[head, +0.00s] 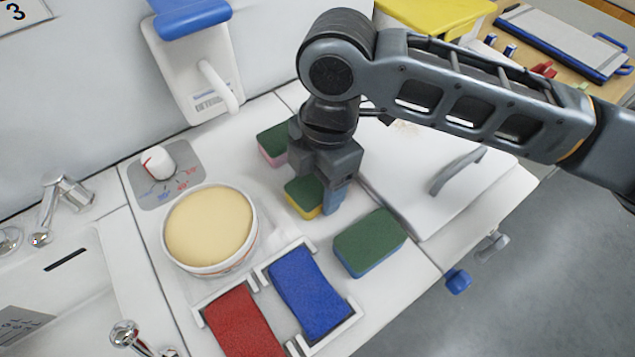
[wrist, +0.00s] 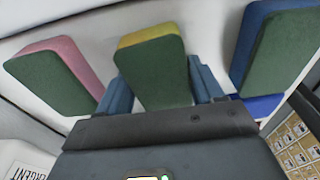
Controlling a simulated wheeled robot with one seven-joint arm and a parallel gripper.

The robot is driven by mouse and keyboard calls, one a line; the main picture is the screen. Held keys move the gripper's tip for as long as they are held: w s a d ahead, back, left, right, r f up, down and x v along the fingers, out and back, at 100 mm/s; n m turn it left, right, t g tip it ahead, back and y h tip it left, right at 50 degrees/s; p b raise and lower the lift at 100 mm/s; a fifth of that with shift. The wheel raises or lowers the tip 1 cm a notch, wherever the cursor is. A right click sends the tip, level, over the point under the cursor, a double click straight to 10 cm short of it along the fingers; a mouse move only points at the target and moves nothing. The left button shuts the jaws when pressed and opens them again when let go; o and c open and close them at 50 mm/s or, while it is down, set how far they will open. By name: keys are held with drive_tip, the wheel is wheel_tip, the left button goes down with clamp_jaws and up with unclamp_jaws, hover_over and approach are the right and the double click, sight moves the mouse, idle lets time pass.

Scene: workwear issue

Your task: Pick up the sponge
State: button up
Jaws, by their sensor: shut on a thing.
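A green and yellow sponge (head: 304,197) is between the fingers of my gripper (head: 322,190), at or just above the white counter. In the wrist view the sponge (wrist: 155,75) stands between the two blue fingers, one on each side, and they are shut on it. A green and pink sponge (head: 273,143) is behind it in the head view, and it also shows at the left of the wrist view (wrist: 55,80). A green and blue sponge (head: 369,243) lies in front to the right, and shows at the right of the wrist view (wrist: 278,55).
A round tub with a pale yellow pad (head: 208,228) stands left of my gripper. Red (head: 243,323) and blue (head: 308,292) pads sit in white holders in front. A white lid with a grey handle (head: 455,172) lies to the right. A dispenser (head: 192,65) is on the wall.

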sight(317, 184)
drive_tip(key=shift+r, duration=0.15)
wheel_tip(317, 184, up, 4)
drive_tip(key=shift+d+r+b, duration=0.1)
drive_tip(key=shift+d+b, duration=0.05)
drive_tip(key=shift+b, duration=0.3)
drive_tip(key=s+d+r, duration=0.1)
drive_tip(key=d+r, duration=0.1)
drive_tip(key=d, duration=0.1)
drive_tip(key=s+d+r+b, duration=0.1)
drive_tip(key=s+d+r, duration=0.1)
drive_tip(key=d, duration=0.2)
drive_tip(key=s+d+r, duration=0.1)
drive_tip(key=d+r, duration=0.1)
drive_tip(key=d, duration=0.1)
drive_tip(key=shift+s+d+r+b, duration=0.25)
drive_tip(key=shift+r+b, duration=0.05)
drive_tip(key=shift+r, duration=0.1)
drive_tip(key=shift+c, duration=0.2)
drive_tip(key=o, duration=0.4)
drive_tip(key=c, duration=0.3)
